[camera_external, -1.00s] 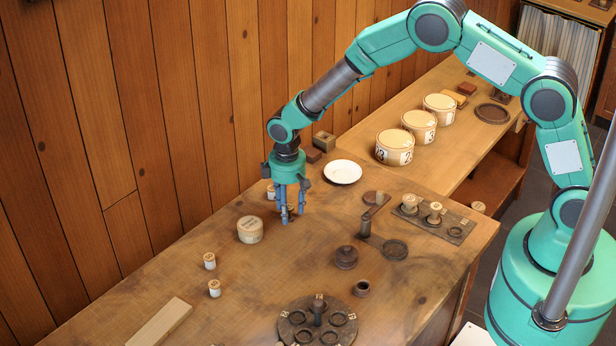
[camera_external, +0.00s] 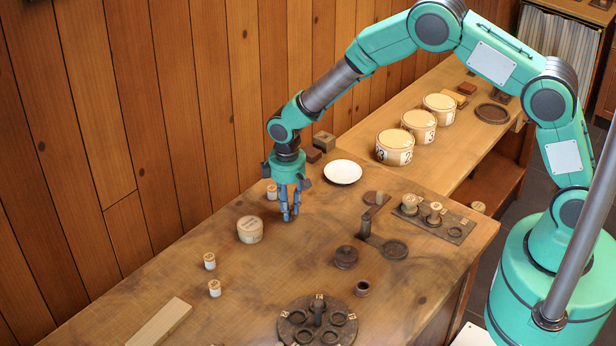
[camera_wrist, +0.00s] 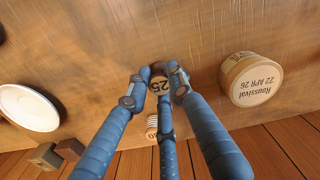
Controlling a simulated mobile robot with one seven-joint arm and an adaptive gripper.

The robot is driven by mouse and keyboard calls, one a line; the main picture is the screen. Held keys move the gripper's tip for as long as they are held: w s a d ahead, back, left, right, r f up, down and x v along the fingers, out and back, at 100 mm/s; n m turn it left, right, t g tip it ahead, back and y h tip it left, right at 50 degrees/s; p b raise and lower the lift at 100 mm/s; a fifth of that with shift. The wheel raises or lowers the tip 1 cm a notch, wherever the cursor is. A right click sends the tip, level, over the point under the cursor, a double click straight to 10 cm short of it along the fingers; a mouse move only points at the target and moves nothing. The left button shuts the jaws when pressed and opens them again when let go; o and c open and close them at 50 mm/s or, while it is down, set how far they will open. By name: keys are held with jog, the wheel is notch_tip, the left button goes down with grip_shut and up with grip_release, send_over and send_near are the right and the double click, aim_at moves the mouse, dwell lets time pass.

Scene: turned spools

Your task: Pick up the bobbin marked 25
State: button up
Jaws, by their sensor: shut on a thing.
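In the external view my gripper (camera_external: 289,215) points down at the worktable, and the fingers hide most of the bobbin. I cannot tell whether the bobbin touches the table. Another small bobbin (camera_wrist: 152,122) stands close by toward the wall, partly behind a finger; it shows in the external view (camera_external: 272,192) just left of my gripper.
A round lidded box (camera_external: 250,230) stands left of my gripper; a white plate (camera_external: 343,172) lies to the right. Two small bobbins (camera_external: 210,261) (camera_external: 215,288) stand nearer the front left. A dark round rack (camera_external: 300,322) and a bobbin tray (camera_external: 450,228) are farther off.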

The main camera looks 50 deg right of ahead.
jog(key=shift+r, duration=1.9)
jog(key=s+d, duration=0.1)
jog(key=s, duration=0.4)
jog(key=s+d, duration=0.1)
jog(key=s, duration=0.4)
jog(key=s+d+r, duration=0.1)
jog(key=s, duration=0.4)
jog(key=shift+s+d+r+p, duration=0.1)
jog(key=shift+s+d+p, duration=0.2)
jog(key=shift+d+p, duration=0.1)
